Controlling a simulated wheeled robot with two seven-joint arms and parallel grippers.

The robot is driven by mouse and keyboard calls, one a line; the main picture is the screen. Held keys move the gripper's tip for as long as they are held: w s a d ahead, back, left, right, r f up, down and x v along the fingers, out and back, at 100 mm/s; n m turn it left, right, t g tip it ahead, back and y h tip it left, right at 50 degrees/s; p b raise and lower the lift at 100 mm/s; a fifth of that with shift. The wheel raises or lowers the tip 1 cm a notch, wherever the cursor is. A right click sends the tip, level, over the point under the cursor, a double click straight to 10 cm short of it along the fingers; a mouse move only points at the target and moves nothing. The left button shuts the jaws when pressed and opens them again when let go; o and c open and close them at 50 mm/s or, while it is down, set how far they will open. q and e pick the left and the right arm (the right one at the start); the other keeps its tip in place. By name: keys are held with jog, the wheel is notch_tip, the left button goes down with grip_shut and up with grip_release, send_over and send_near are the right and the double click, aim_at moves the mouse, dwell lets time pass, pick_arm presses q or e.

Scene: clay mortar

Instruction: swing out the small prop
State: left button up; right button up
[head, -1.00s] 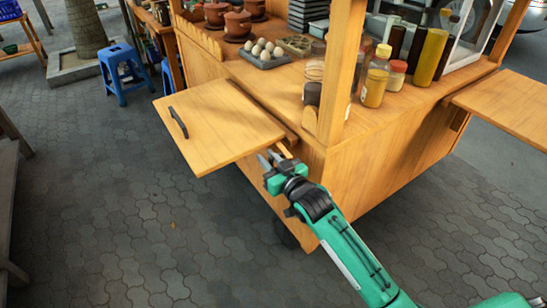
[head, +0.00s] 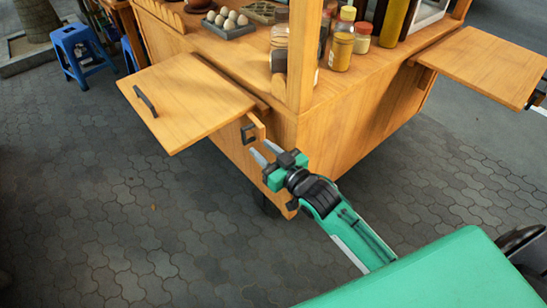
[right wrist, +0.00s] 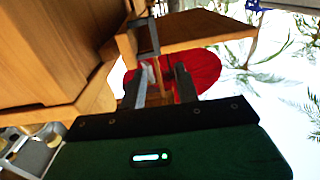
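The small prop (head: 257,127) is a short wooden piece with a dark handle, at the cart's front edge beside the right end of the raised flap (head: 190,100). In the right wrist view the prop's dark handle (right wrist: 146,38) shows ahead of the fingers. My right gripper (head: 265,152) is just below the handle in the head view, with a gap between them. Its two fingers (right wrist: 162,85) are apart, and nothing shows gripped between them. My left gripper is not in view.
The wooden cart (head: 345,130) carries jars and a tray of eggs (head: 228,24). Another flap (head: 485,65) sticks out at right. A blue stool (head: 80,50) stands at upper left. The paved floor (head: 110,220) in front is clear.

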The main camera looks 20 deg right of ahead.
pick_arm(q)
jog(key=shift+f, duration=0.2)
pick_arm(e)
jog(key=shift+v, duration=1.85)
